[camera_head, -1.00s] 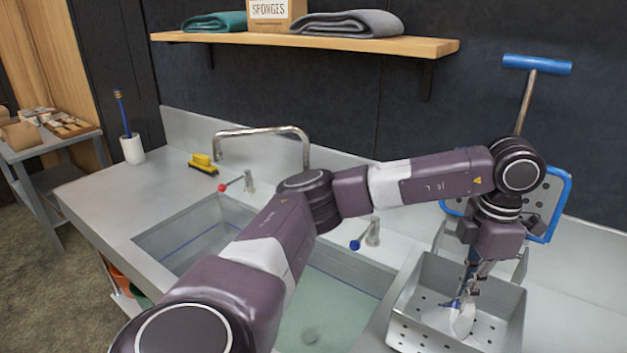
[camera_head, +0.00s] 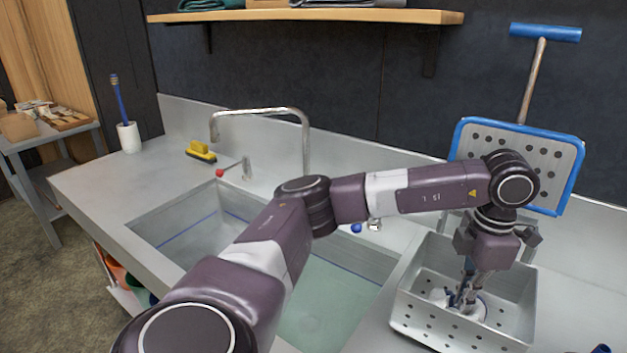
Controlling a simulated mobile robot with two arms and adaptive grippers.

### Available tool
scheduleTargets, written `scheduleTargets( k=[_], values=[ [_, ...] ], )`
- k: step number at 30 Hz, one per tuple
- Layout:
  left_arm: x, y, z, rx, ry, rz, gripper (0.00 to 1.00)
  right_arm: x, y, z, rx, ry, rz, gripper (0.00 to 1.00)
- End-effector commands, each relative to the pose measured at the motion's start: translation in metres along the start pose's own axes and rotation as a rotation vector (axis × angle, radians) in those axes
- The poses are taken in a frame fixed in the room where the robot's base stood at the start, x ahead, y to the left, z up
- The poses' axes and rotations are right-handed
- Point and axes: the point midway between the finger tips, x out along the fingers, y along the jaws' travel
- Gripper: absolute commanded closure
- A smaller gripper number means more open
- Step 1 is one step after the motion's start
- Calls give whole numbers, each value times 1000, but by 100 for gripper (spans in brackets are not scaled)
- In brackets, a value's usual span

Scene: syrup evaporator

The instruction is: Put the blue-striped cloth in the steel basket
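My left gripper (camera_head: 466,300) points down inside the steel basket (camera_head: 430,330), a perforated metal box on the counter at the right. White cloth (camera_head: 481,309) shows low in the basket on both sides of the fingertips. Only small parts of it are visible, and its blue stripes are hard to make out now. The fingers look close together at the cloth, but I cannot tell whether they grip it. My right gripper is not in view.
A sink with water (camera_head: 325,300) lies left of the basket, with an arched tap (camera_head: 262,112). A perforated plate with blue edging (camera_head: 480,138) stands behind the basket. A yellow brush (camera_head: 201,151) and a white cup (camera_head: 129,137) stand on the left counter.

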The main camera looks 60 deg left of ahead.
Motion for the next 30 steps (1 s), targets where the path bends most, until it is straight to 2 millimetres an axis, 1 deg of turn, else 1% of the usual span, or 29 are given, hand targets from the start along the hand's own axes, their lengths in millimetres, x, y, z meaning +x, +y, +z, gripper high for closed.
scheduleTargets(
  k=[3,4,6,9,14,15,20,21,26,27,30],
  values=[
    [0,0,0,0,1,0,100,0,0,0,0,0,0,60],
    [0,0,0,0,1,0,94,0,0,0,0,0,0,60],
    [0,0,0,0,1,0,87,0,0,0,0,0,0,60],
    [0,0,0,0,1,0,77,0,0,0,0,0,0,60],
    [0,0,0,0,1,0,77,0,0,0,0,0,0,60],
    [0,0,0,0,1,0,75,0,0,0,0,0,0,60],
    [0,0,0,0,1,0,58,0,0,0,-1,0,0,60],
    [-1,0,0,0,1,0,56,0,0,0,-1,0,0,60],
    [-1,0,0,0,1,0,56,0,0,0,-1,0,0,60],
    [-1,0,0,0,1,0,54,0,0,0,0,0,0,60],
    [-1,0,0,0,0,0,43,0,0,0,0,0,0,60]
  ],
)
